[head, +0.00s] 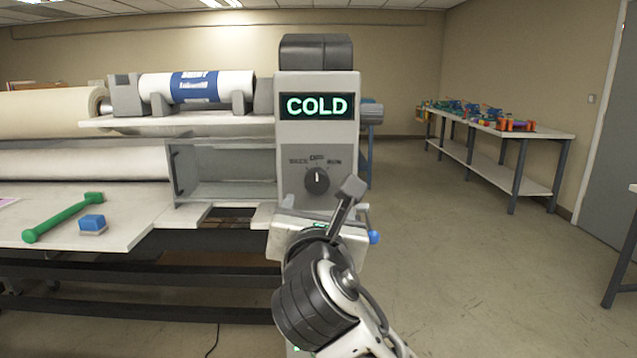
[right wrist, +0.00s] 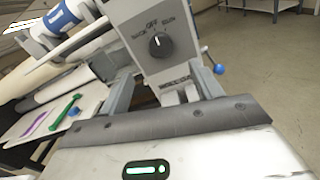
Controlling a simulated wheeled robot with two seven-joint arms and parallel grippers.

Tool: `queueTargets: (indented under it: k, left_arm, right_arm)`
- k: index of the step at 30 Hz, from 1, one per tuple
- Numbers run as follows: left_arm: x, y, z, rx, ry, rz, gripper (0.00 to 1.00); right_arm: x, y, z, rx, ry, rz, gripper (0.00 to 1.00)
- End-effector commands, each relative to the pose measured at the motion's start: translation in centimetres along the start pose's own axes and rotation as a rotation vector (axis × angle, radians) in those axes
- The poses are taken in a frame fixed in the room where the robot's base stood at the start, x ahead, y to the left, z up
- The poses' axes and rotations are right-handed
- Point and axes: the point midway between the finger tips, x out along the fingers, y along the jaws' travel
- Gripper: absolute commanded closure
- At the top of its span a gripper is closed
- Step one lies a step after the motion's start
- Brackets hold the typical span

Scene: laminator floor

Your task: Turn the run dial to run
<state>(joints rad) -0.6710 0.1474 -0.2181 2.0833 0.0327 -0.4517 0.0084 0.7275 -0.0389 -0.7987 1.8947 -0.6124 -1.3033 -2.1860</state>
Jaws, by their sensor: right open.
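The run dial (head: 317,180) is a round black knob on the grey control panel (head: 290,146). Its white pointer mark stands straight up, at OFF, with RUN to its right and another label to its left. It also shows in the right wrist view (right wrist: 159,45), beyond the fingers. My right gripper (head: 343,207) is just below and right of the dial in the head view, open and apart from it. In the right wrist view both fingers (right wrist: 164,76) are spread with nothing held between them. My left gripper is in neither view.
A display (head: 317,106) above the dial reads COLD. A blue ball-ended knob (head: 374,237) sticks out at the panel's lower right.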

Motion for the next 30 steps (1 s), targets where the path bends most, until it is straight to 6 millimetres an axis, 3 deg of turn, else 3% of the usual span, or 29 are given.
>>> queueTargets:
  k: [9,15,21,30]
  left_arm:
    - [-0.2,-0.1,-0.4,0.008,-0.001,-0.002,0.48]
    - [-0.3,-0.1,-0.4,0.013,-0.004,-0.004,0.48]
    - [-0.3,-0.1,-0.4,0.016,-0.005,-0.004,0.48]
    - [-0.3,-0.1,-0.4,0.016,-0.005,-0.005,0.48]
  right_arm:
    - [7.1,0.0,0.1,0.002,0.003,-0.001,0.35]
    - [10.4,0.0,0.0,0.002,0.002,-0.001,0.35]
    - [11.8,0.0,0.0,0.004,0.001,0.002,0.35]
    - [12.0,0.0,0.0,0.004,0.002,0.002,0.35]
